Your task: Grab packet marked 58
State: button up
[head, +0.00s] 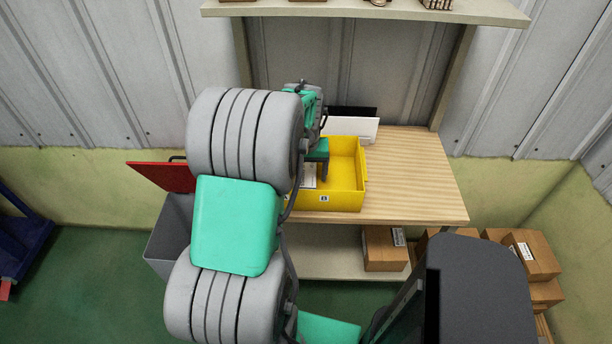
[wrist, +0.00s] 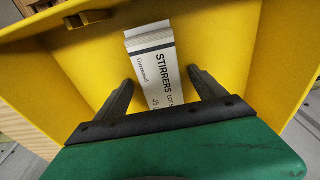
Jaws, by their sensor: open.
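A white packet (wrist: 152,60) with a dark stripe and the printed words "STIRRERS LOT" lies in a yellow bin (head: 347,165). Its lower end is hidden behind my gripper, and I cannot read a full number on it. The packet also shows in the head view (head: 309,176), partly hidden by my gripper. My gripper (wrist: 160,82) is open, with one finger on each side of the packet and visible gaps between. In the head view my gripper (head: 322,172) reaches down into the bin, which stands on a wooden table (head: 415,180).
A white panel (head: 352,128) and a dark item stand behind the bin. A grey container (head: 172,235) with a red lid (head: 160,176) is left of the table. Cardboard boxes (head: 384,250) sit below and to the right. A shelf (head: 470,11) hangs above. The table's right side is clear.

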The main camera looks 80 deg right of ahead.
jog(key=c, duration=1.5)
jog(key=shift+o, duration=0.2)
jog(key=shift+r, duration=0.15)
